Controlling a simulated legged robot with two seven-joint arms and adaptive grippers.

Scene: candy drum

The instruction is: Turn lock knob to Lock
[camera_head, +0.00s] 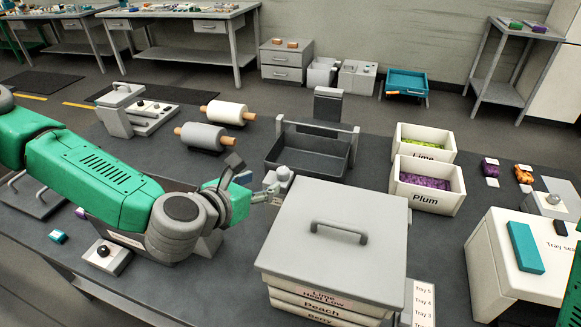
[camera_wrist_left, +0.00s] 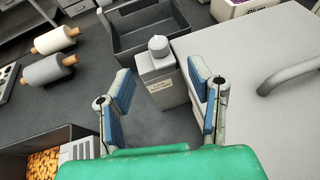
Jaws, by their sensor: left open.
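A pale grey round knob (camera_head: 284,173) sits on top of a small grey box beside the lidded tray stack (camera_head: 335,240). In the left wrist view the same knob (camera_wrist_left: 158,46) tops the upright box (camera_wrist_left: 162,82), which has a small label too blurred to read. My left gripper (camera_head: 254,181) is open and empty, just left of the knob. In the left wrist view its two blue-padded fingers (camera_wrist_left: 158,70) are spread, with the box and knob showing between and beyond them. I cannot tell any contact. My right gripper is not in view.
A dark open bin (camera_head: 310,150) stands behind the knob. White Lime (camera_head: 424,140) and Plum (camera_head: 427,184) bins stand to the right. Two rollers (camera_head: 203,137) lie behind my left arm. A black knob on a white base (camera_head: 104,251) is at front left.

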